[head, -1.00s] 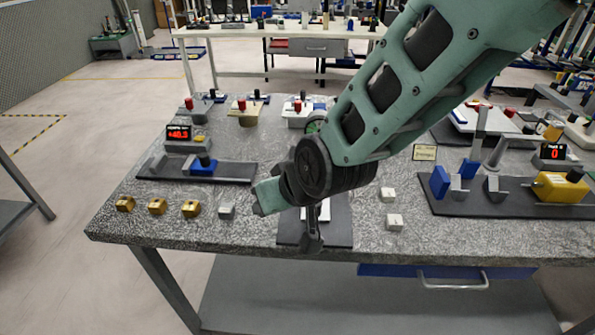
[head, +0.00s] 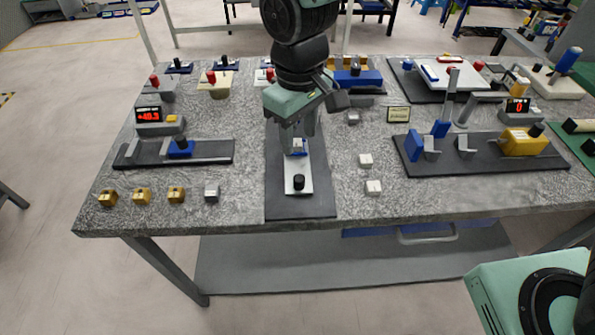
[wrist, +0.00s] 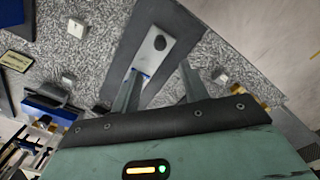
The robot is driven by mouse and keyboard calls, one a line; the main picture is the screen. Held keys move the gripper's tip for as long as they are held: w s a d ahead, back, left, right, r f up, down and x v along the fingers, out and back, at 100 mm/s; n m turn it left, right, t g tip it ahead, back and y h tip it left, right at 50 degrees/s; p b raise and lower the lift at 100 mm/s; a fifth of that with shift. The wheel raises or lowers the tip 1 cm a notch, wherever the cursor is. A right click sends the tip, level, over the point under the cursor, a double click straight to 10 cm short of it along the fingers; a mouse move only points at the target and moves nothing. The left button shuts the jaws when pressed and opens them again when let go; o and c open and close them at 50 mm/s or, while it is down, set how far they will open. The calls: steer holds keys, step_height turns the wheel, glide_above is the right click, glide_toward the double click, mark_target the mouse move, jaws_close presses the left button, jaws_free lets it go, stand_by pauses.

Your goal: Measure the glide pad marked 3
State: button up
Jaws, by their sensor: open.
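My gripper (head: 298,128) points down over a dark mat (head: 285,203) near the middle of the table, its fingers apart. Below it lies a white plate with a black knob (head: 299,182); a small blue-and-white part (head: 298,147) shows at the plate's far end, close to the fingertips. I cannot tell whether they touch it. The wrist view shows the white plate (wrist: 150,57) just past the open fingers (wrist: 158,90). Small pale blocks lie around: one grey (head: 212,192) left of the mat, two white (head: 366,160) (head: 373,187) right of it. No mark 3 is readable on any.
Several brass blocks (head: 141,194) line the front left. A red display (head: 149,114) reads about +40.3 behind a dark rail with a blue slider (head: 180,148). Another display (head: 517,105) reads 0 beside a rail with a yellow unit (head: 525,141). The front right surface is clear.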

mark_target(299, 177)
step_height(299, 177, down, 12)
steer(key=shift+f+p, duration=0.1)
steer(key=shift+p, duration=0.55)
